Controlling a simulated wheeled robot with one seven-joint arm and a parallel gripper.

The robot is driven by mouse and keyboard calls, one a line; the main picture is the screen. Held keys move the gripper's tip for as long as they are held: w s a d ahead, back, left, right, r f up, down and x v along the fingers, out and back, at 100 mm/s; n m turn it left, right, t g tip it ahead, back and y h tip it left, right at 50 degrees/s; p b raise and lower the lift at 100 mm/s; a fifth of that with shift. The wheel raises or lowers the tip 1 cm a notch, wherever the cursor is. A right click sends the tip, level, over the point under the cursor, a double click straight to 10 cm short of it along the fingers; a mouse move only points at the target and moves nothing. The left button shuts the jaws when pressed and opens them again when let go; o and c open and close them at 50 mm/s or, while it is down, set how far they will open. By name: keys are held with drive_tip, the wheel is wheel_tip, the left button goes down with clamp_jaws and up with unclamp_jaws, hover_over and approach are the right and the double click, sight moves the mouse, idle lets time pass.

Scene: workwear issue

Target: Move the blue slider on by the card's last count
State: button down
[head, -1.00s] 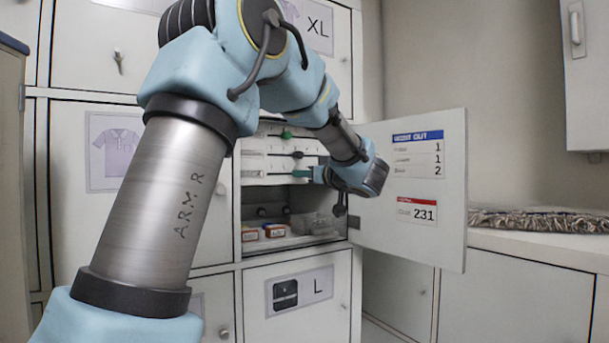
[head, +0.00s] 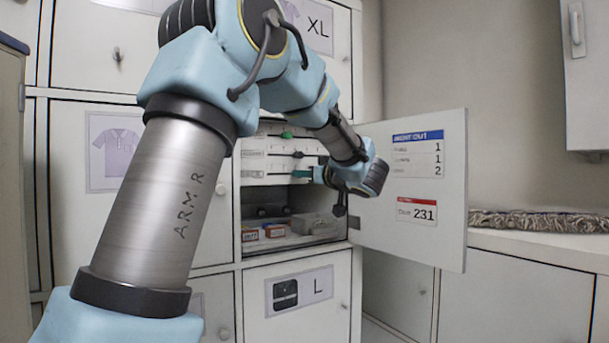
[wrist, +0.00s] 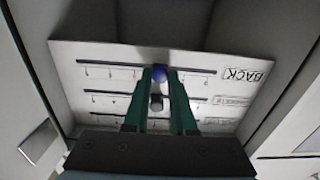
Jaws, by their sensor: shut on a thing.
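The slider panel (wrist: 225,122) has several horizontal slots with tick marks. In the wrist view, the blue slider (wrist: 160,72) is a round knob on the top slot there, near its middle. My gripper (wrist: 161,76) has green fingers, shut on the blue slider from both sides. A dark grey slider (wrist: 156,103) sits on the slot below, between the fingers. In the head view, my gripper (head: 303,174) is at the panel's lowest slot, and its fingers hide the blue slider. The card (head: 417,154) on the open door shows counts 1, 1 and 2, the last being 2.
The open door (head: 455,215) stands right of my wrist, close to it. A green slider (head: 287,135) is on the panel's upper slot. Below the panel, an open compartment holds small boxes (head: 275,231) and a clear tray (head: 313,223).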

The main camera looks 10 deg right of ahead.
drive_tip(key=w+d+p, duration=0.2)
drive_tip(key=d+p, duration=0.2)
drive_tip(key=d, duration=0.2)
drive_tip(key=shift+w+d, duration=0.35)
drive_tip(key=c, duration=0.7)
unclamp_jaws()
drive_tip(key=b+v, duration=0.3)
drive_tip(key=v, duration=0.8)
drive_tip(key=shift+a, duration=0.1)
drive_tip(key=shift+f, duration=0.1)
